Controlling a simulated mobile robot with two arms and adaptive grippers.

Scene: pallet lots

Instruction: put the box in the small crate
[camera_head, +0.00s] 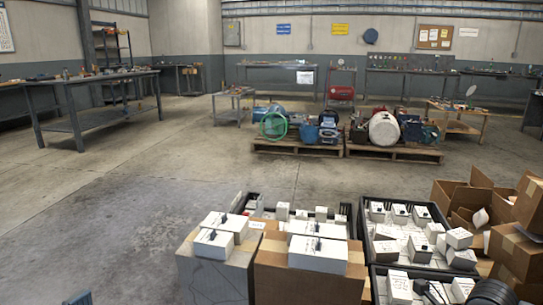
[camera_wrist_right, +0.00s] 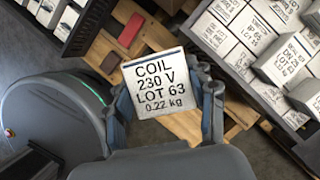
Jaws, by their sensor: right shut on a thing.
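My right gripper (camera_wrist_right: 165,95) is shut on a small white box (camera_wrist_right: 158,85) marked "COIL 230 V LOT 63 0.22 kg". The box's printed face is turned to the right wrist camera, with a finger on each side. Wooden slats lie below it. In the head view, black crates holding white boxes stand at lower right: one at right (camera_head: 448,222), one nearer (camera_head: 372,283) and one behind the cartons (camera_head: 352,207). I cannot tell which is the small crate. A blue-grey tip at the bottom left may be my left gripper (camera_head: 78,298); its jaws are hidden.
Two cardboard cartons (camera_head: 305,284) with white boxes on top stand front centre. Open cartons (camera_head: 465,195) crowd the right. In the right wrist view, a filled crate (camera_wrist_right: 88,28) is at upper left, and a red block (camera_wrist_right: 131,30) lies nearby. The floor at left is clear.

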